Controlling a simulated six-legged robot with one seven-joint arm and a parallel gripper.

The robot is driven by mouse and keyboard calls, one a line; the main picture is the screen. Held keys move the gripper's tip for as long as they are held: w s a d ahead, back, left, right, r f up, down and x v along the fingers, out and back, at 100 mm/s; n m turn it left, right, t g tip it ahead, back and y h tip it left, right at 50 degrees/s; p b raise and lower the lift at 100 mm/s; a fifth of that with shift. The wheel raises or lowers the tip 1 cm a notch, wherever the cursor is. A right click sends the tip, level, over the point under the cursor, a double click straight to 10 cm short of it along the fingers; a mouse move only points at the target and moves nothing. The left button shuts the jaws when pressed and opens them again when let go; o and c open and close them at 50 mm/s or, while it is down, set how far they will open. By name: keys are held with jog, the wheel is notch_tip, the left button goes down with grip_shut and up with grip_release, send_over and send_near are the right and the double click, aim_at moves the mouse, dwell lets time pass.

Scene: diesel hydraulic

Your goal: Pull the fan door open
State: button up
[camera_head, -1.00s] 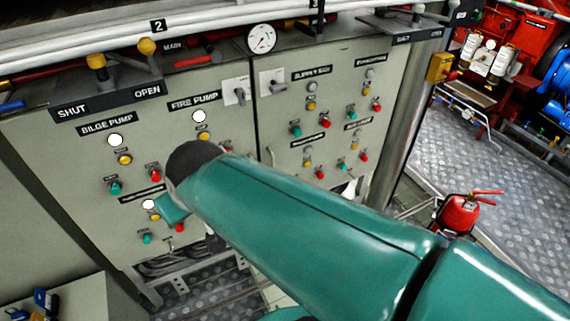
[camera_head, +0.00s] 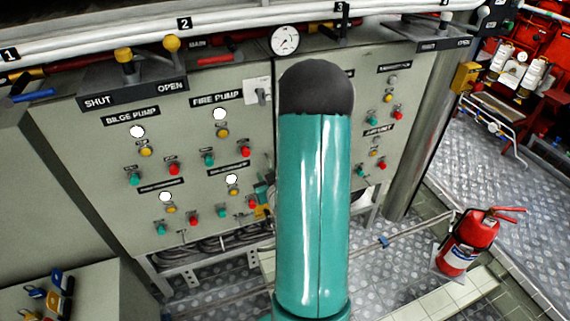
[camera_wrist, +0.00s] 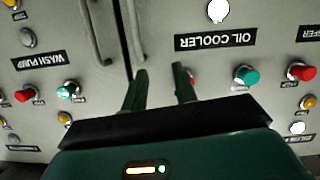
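The fan door is most likely the grey panel on the right of the cabinet (camera_head: 362,105); my arm covers much of it in the head view. In the wrist view, the panel left of the dark seam (camera_wrist: 45,110) carries a wash pump label and a slim bar handle (camera_wrist: 97,35). A second bar handle (camera_wrist: 134,35) stands close by the seam. My gripper (camera_wrist: 160,80) is open, its two fingers apart with nothing clearly between them. Its fingertips are near the seam and the lower end of the second handle. Contact cannot be told. Both panels look shut.
The left panel (camera_head: 120,190) holds pump buttons and lamps. White pipes (camera_head: 230,22) and valve levers run above. A red fire extinguisher (camera_head: 470,240) stands on the floor at the right. A steel post (camera_head: 412,150) is beside the cabinet. Metal floor lies open at the right.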

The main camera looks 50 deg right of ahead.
jog(key=s+d+f+m+h, duration=0.35)
jog(key=s+f, duration=0.25)
jog(key=s, duration=0.3)
jog(key=shift+t+h, duration=0.25)
jog(key=shift+t, duration=0.05)
jog(key=x, duration=1.4)
jog(key=shift+s+d+r, duration=0.1)
jog(key=shift+s, duration=0.05)
grip_shut()
